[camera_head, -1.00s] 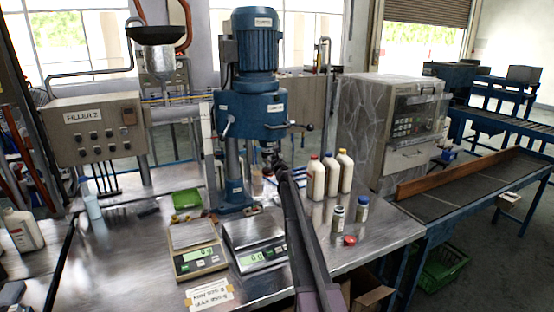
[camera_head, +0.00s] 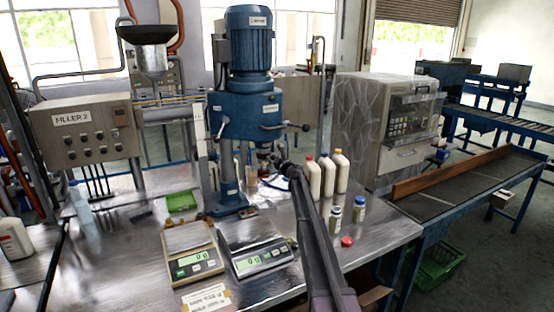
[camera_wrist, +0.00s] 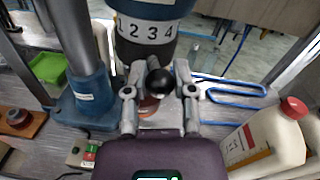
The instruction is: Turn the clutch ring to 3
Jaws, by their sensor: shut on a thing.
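The blue drill-like machine (camera_head: 247,110) stands on the metal bench. In the wrist view, its white number band (camera_wrist: 152,31) reads 1, 2, 3, 4 above a dark collar (camera_wrist: 147,53), which looks like the clutch ring. A black ball knob (camera_wrist: 160,81) sits in front of the collar. My gripper (camera_wrist: 160,72) has its two grey fingers on either side of the knob and is shut on it. How the knob joins the ring is hidden, and I see no clear pointer mark.
Several white bottles (camera_head: 328,176) stand right of my arm, with small jars (camera_head: 358,209) and a red cap (camera_head: 347,241) nearer. Two scales (camera_head: 255,247) sit in front of the machine. A green tray (camera_head: 181,201) lies left. A black-tipped lever (camera_head: 290,127) sticks out above my gripper.

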